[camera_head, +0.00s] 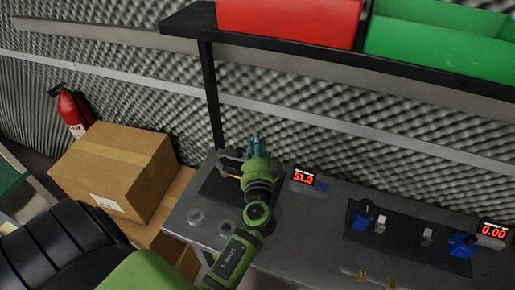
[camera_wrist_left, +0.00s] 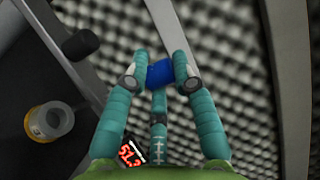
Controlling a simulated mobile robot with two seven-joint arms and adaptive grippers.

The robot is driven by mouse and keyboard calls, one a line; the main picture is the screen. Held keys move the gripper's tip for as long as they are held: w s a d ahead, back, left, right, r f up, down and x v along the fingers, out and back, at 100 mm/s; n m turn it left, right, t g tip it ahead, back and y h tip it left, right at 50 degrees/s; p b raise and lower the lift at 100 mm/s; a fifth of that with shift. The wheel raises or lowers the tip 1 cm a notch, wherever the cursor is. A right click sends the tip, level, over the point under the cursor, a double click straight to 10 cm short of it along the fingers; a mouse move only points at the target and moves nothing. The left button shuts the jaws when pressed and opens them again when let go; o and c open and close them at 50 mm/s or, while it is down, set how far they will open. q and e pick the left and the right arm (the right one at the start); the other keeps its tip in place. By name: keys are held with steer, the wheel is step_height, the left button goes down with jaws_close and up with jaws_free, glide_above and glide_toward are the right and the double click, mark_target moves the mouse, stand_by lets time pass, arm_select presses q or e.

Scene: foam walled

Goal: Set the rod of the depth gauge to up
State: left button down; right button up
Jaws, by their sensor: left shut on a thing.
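My left gripper (camera_head: 257,143) is over the left part of the grey bench in the head view. In the left wrist view its teal fingers (camera_wrist_left: 160,78) are shut on a small blue piece (camera_wrist_left: 160,72), which looks like the end of the depth gauge's rod. The gripper hides most of the gauge in the head view, so I cannot tell the rod's height from its body. A red display (camera_head: 303,179) beside the gripper reads about 51.3. It also shows in the left wrist view (camera_wrist_left: 130,152). My right gripper is not in view.
The bench (camera_head: 290,232) carries blue devices (camera_head: 363,213) and a second display (camera_head: 493,231) reading 0.00 at right. Clear round pieces (camera_head: 196,217) lie at its left. A shelf with red (camera_head: 290,20) and green bins (camera_head: 440,35) overhangs behind. Cardboard boxes (camera_head: 115,165) stand left.

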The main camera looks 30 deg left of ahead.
arm_select(q)
steer(key=shift+a+r, duration=0.2)
steer(key=shift+r, duration=0.4)
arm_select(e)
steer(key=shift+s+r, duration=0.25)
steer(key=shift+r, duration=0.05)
arm_select(q)
steer(key=c, duration=1.3)
jaws_free()
steer(key=shift+r, duration=0.1)
steer(key=shift+a, duration=0.1)
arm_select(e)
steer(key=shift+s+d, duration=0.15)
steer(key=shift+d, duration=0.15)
arm_select(q)
steer(key=shift+s, duration=0.1)
steer(key=v, duration=0.7)
steer(key=shift+s+d, duration=0.15)
steer(key=shift+d, duration=0.1)
